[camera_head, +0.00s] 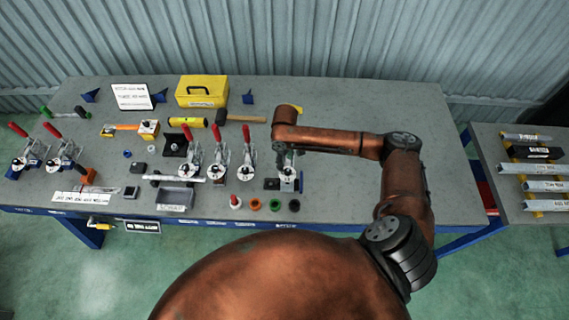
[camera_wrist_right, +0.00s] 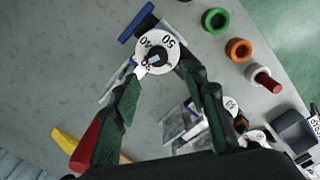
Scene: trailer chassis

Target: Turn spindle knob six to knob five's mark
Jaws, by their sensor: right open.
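In the head view, a row of white dial knobs on toggle clamps runs along the bench. The rightmost, seemingly knob six (camera_head: 288,178), sits under my right gripper (camera_head: 287,164) and is partly hidden. In the right wrist view, this white dial (camera_wrist_right: 150,43) shows 40 and 50 and has a dark centre. My right gripper (camera_wrist_right: 164,70) is open, its fingertips near either side of the dial's lower edge; I cannot tell whether they touch it. The neighbouring dial, seemingly knob five (camera_head: 244,174), has a red-handled clamp; its mark is too small to read. My left gripper is out of view.
A green ring (camera_head: 275,205), an orange ring (camera_head: 255,204) and a red-topped peg (camera_head: 235,202) stand along the front edge. The bench (camera_head: 340,200) is clear right of the rightmost dial.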

